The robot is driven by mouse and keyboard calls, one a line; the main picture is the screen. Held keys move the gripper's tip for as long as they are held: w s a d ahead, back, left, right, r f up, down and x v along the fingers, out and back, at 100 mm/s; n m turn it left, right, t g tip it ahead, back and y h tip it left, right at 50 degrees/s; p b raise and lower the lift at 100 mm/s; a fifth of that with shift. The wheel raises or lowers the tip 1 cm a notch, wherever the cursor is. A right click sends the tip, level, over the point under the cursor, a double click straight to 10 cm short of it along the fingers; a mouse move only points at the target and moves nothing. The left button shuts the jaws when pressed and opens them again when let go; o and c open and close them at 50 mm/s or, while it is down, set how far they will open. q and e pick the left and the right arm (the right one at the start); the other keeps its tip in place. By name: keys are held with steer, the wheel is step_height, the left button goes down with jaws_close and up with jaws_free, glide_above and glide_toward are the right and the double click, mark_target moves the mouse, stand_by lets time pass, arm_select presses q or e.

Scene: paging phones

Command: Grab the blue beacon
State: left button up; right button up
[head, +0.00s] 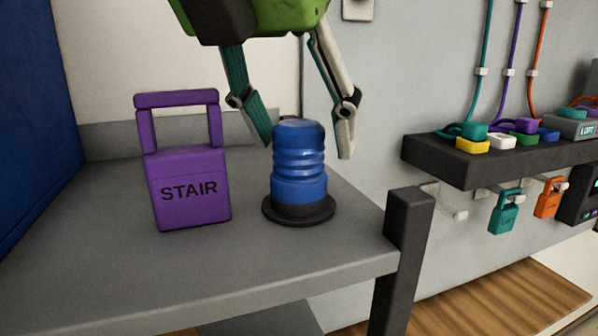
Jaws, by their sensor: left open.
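The blue beacon (299,165) is a ribbed blue cylinder on a round black base. It stands upright on the grey table (200,275), near its right end. My left gripper (308,150) comes down from above with its two fingers spread. One finger is to the left of the beacon's upper part and the other is to its right, with a visible gap on the right. Whether the left finger touches the beacon cannot be told. My right gripper is not in view.
A purple block with a handle, marked STAIR (190,190), stands left of the beacon. A dark post (408,245) rises at the table's right corner. A dark wall shelf (480,165) with coloured plugs and hanging tags is at the right. The table front is clear.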

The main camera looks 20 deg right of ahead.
arm_select(q)
steer(key=shift+w+f, duration=0.15)
jaws_close()
steer(key=shift+r, duration=0.2)
